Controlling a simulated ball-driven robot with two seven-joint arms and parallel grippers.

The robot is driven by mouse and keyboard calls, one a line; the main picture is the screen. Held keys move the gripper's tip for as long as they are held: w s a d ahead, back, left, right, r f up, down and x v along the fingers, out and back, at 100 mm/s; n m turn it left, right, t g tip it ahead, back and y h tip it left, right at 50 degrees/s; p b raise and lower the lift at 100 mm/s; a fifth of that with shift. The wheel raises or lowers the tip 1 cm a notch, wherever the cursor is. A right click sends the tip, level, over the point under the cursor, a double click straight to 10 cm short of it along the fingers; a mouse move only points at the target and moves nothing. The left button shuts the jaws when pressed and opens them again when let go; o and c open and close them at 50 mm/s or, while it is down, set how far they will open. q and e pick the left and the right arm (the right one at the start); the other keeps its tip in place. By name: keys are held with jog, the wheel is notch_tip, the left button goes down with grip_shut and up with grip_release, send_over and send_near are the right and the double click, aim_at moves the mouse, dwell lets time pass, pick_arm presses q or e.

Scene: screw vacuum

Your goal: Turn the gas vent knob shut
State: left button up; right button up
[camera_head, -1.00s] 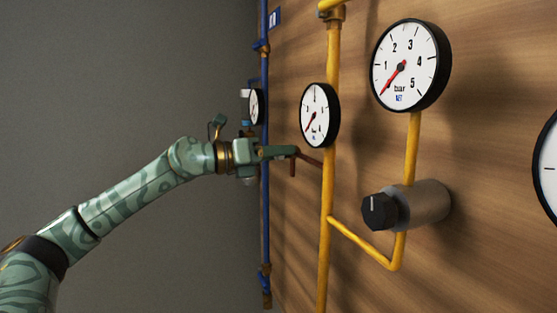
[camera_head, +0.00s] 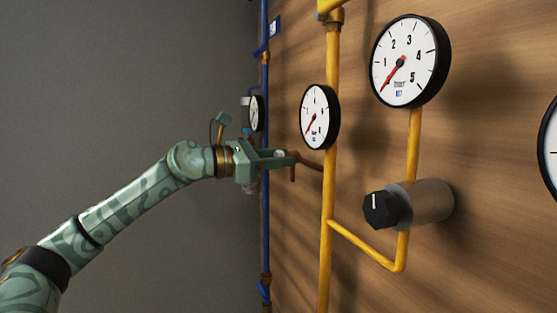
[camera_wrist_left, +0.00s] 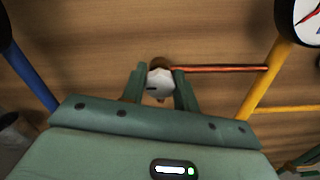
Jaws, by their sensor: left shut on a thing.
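A small pale faceted knob (camera_wrist_left: 159,83), which I take for the gas vent knob, sits at the end of a thin copper-brown pipe (camera_wrist_left: 220,69) branching from the yellow pipe (camera_head: 329,200). My left gripper (camera_head: 288,158) reaches it from the left in the head view. In the left wrist view the fingers (camera_wrist_left: 159,80) stand on either side of the knob and are shut on it. A dark mark shows on the knob's face. In the head view the fingers mostly hide the knob.
A black knob (camera_head: 380,208) on a grey cylinder stands out from the wooden wall on the right. Round gauges (camera_head: 409,61) (camera_head: 319,117) hang above. A blue pipe (camera_head: 265,220) runs behind my left wrist. The room left of the wall is open.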

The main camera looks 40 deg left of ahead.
pick_arm(q)
jog(key=shift+f, duration=0.1)
dwell(0.4)
jog(key=o, duration=1)
jog(key=b+v, duration=1.6)
jog(key=b, duration=0.2)
jog(key=shift+s+a, duration=0.15)
pick_arm(e)
notch_tip(320, 180, down, 18)
jog(key=s, duration=0.2)
jog(key=shift+s+g, duration=0.25)
jog(key=shift+g, duration=0.15)
jog(key=shift+f, duration=0.1)
